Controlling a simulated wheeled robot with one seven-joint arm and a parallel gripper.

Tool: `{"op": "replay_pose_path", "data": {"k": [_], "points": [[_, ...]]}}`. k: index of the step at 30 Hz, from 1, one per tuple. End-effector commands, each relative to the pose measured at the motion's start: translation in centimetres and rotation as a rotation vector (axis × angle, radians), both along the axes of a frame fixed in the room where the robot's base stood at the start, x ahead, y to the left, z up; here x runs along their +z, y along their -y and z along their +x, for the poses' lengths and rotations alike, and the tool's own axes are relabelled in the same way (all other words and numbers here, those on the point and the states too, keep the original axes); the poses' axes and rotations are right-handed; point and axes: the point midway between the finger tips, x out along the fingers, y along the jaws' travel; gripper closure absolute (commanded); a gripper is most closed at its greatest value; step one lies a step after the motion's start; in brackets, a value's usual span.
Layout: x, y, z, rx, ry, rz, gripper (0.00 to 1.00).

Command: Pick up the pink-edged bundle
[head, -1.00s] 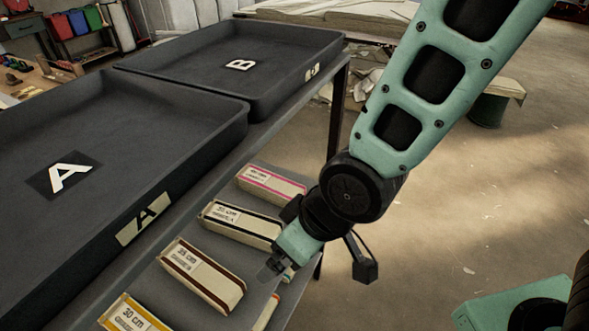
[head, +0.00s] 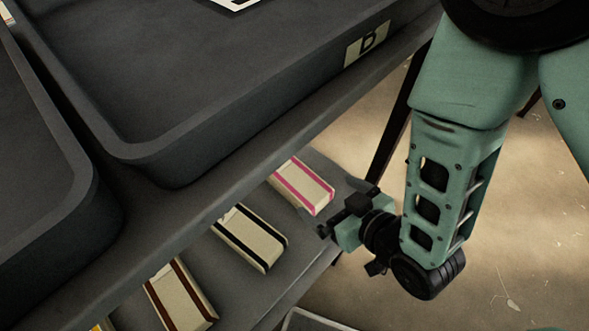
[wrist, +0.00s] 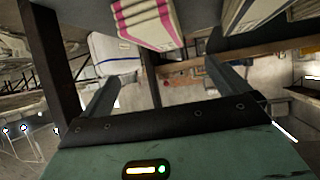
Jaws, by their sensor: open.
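The pink-edged bundle (head: 302,186) is a cream block with pink stripes. It lies on the lower shelf, under the table edge, in the head view. In the wrist view the pink-edged bundle (wrist: 153,24) shows at the top, beyond and between the two fingers. My gripper (head: 322,226) is beside the front end of the bundle, apart from it as far as I can tell. In the wrist view my gripper (wrist: 168,85) has its fingers spread wide with nothing between them.
A black-edged bundle (head: 251,238) and a brown-edged bundle (head: 181,296) lie on the same shelf (head: 293,277). Tray B (head: 160,160) stands above, close over the shelf. A dark table leg (head: 392,137) stands behind my gripper. Open floor (head: 510,220) lies to the right.

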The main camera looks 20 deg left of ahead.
Motion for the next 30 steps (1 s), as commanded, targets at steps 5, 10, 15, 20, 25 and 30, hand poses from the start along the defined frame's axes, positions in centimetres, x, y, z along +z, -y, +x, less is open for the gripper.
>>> {"op": "replay_pose_path", "data": {"k": [5,10,15,20,25,30], "points": [[-1.0,-0.9,0.6,0.000,0.004,0.004,0.00],[-1.2,-1.3,0.9,0.000,0.003,0.003,0.00],[-1.5,-1.7,1.1,0.000,0.002,0.002,0.00],[-1.6,-1.9,1.3,0.000,0.003,0.003,0.00],[-1.8,-2.0,1.3,-0.001,0.003,0.003,0.00],[-2.9,-3.5,2.3,0.000,0.002,0.003,0.00]]}}
